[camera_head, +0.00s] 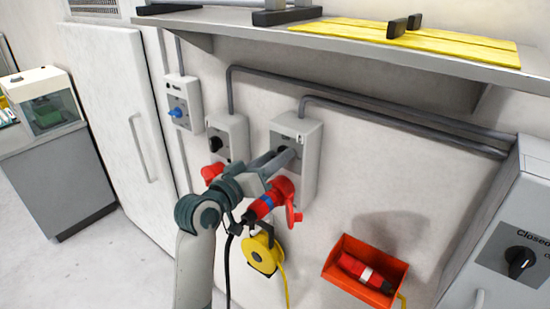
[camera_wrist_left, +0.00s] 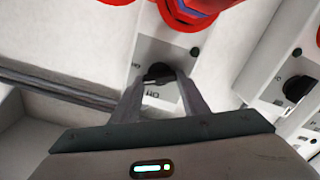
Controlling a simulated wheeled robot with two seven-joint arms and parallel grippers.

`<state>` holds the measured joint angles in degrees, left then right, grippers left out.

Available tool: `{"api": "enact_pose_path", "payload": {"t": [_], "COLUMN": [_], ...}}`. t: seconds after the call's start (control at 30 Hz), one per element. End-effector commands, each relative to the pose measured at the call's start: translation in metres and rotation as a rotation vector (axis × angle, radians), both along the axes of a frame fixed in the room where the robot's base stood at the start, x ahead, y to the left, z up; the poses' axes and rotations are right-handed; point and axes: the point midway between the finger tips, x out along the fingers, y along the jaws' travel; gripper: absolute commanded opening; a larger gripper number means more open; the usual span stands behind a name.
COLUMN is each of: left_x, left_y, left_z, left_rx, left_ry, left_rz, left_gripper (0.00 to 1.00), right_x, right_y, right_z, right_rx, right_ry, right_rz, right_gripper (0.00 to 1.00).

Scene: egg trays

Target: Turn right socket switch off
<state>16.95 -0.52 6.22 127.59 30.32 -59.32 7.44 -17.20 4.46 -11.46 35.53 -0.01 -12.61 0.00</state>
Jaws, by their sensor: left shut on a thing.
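The right socket box (camera_head: 311,140) is light grey, on the wall, with a red plug (camera_head: 284,191) at its lower part. Its black rotary switch (camera_wrist_left: 157,73) shows between the finger ends in the left wrist view. My left gripper (camera_head: 284,157) reaches the front of this box, and its fingers (camera_wrist_left: 158,84) are shut on the switch, one on each side. In the head view the fingers mostly hide the switch. Small labels beside it appear upside down in the wrist view; its exact setting is hard to read. My right gripper is out of view.
A middle socket box (camera_head: 233,126) with a black knob and a left box (camera_head: 178,85) with a blue knob are alongside. A yellow cable reel (camera_head: 262,254) and a red bin (camera_head: 390,292) are below. A shelf (camera_head: 350,45) overhangs the boxes.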

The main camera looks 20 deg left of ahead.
Motion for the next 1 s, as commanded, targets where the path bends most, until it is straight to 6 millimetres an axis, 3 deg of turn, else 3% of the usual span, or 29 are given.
{"api": "enact_pose_path", "payload": {"t": [1.0], "left_x": [0.0011], "left_y": [0.0016], "left_z": [-0.0034], "left_rx": [-0.885], "left_ry": [0.322], "left_rz": [-0.002], "left_gripper": [0.18], "right_x": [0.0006], "right_y": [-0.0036], "right_z": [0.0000], "right_rx": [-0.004], "right_ry": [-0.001], "right_rz": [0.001], "right_gripper": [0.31]}}
